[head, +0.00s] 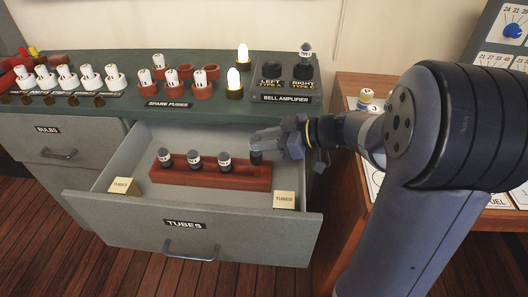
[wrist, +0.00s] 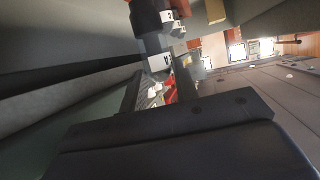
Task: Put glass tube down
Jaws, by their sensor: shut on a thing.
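The open drawer labelled TUBES (head: 120,222) holds a red-brown wooden rack (head: 215,181). Three dark tubes with white label bands stand upright in it: the left one (head: 165,158), the middle one (head: 195,160) and the right one (head: 225,162). My gripper (head: 262,141) reaches in from the right and is shut on a glass tube (head: 256,157), dark at its lower end. This tube is upright at the rack's right end, in line with the others. Whether it sits in a hole or hovers just above is unclear. My fingers hide its upper part.
Small TUBES boxes (head: 124,187) (head: 284,200) sit in the drawer's front corners. The bell amplifier (head: 287,98) on the green counter behind holds a tube at RIGHT (head: 304,62); its LEFT place (head: 271,70) shows only a dark socket. Spare fuses (head: 171,77) stand to its left.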

